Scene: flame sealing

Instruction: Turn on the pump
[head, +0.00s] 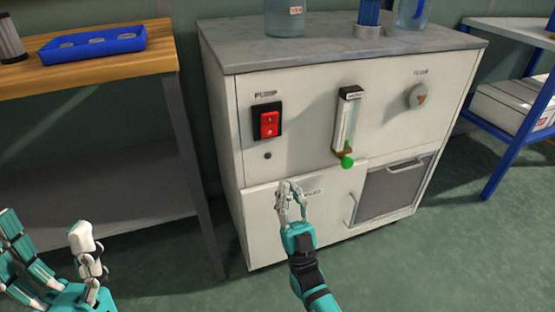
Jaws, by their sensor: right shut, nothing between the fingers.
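The pump switch (269,124) is a red rocker in a black frame on the left of the white cabinet's front, under the label PUMP (265,94). A small dark round spot (267,156) sits below it. I cannot tell the rocker's position. My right gripper (290,188) is shut and empty, in front of the cabinet's lower door, below and slightly right of the switch in the picture. It appears apart from the switch. My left gripper (45,230) is open and empty at the lower left, far from the switch, with its fingers spread.
The white cabinet (310,105) has a flow meter (345,120) with a green knob (347,161), a grey dial (418,96) and a grille (392,190). Glassware (285,18) stands on its grey top. A wooden table (100,68) with a blue tray (95,44) is left, a blue-framed table (510,150) right.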

